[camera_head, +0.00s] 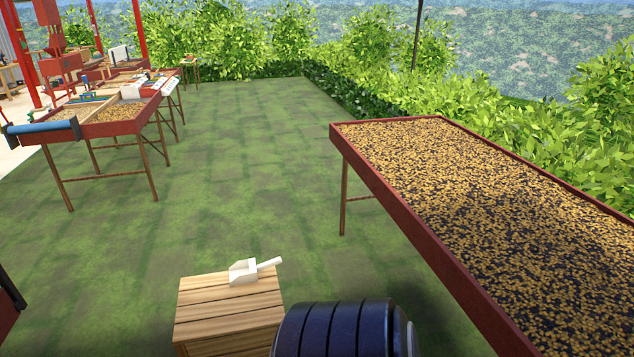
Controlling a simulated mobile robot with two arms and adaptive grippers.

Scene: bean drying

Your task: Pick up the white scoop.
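The white scoop (245,271) lies on top of a wooden crate (228,311) with a slatted top, near the crate's back right corner. Its open pan is on the left and its handle points right and slightly back, reaching to the crate's right edge. Nothing touches the scoop from above. Neither of my grippers is in view.
A dark blue ribbed rounded shape (340,330) is right of the crate; I cannot tell what it is. A long red-framed drying bed (408,222) full of beans stands at right. Smaller red-framed tables (125,128) stand back left. Green ground (230,180) between is clear.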

